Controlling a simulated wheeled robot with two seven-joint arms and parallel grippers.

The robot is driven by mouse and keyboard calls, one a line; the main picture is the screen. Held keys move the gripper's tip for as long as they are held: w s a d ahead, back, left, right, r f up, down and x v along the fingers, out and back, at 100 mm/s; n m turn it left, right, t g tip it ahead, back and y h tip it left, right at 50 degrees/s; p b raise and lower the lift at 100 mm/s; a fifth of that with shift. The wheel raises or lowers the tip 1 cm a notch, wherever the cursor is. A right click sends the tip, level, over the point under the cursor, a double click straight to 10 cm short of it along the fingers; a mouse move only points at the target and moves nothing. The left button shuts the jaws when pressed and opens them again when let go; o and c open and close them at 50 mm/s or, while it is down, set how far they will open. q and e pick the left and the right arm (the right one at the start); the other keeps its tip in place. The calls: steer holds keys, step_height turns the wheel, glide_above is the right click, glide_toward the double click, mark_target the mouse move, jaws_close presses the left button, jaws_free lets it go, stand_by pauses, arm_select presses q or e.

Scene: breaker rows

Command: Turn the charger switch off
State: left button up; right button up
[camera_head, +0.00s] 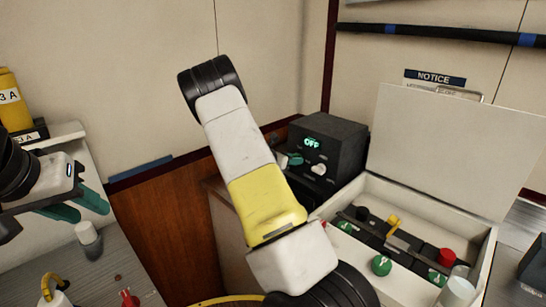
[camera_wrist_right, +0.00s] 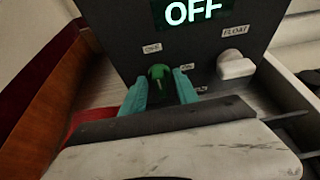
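The charger is a black box (camera_head: 345,140) beside the open white case. Its green display reads OFF, also in the right wrist view (camera_wrist_right: 194,11). A green knob (camera_wrist_right: 158,76) sits below the display, left of a white knob (camera_wrist_right: 236,66) labelled FLOAT. My right gripper (camera_wrist_right: 162,82) has its teal fingers on either side of the green knob, with a small gap showing at the right finger. In the head view my right arm partly hides that gripper (camera_head: 288,160). My left gripper (camera_head: 92,208) is open and empty at the far left.
The open white case (camera_head: 455,150) holds red, green and yellow controls. My right forearm crosses the middle of the head view. A yellow container (camera_head: 12,100) stands at the far left. A grey surface at lower left carries small items, including a red one (camera_head: 129,298).

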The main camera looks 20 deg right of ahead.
steer(key=shift+a, duration=0.1)
steer(key=v, duration=0.7)
steer(key=shift+s+a, duration=0.15)
steer(key=shift+a, duration=0.15)
steer(key=shift+r, duration=0.2)
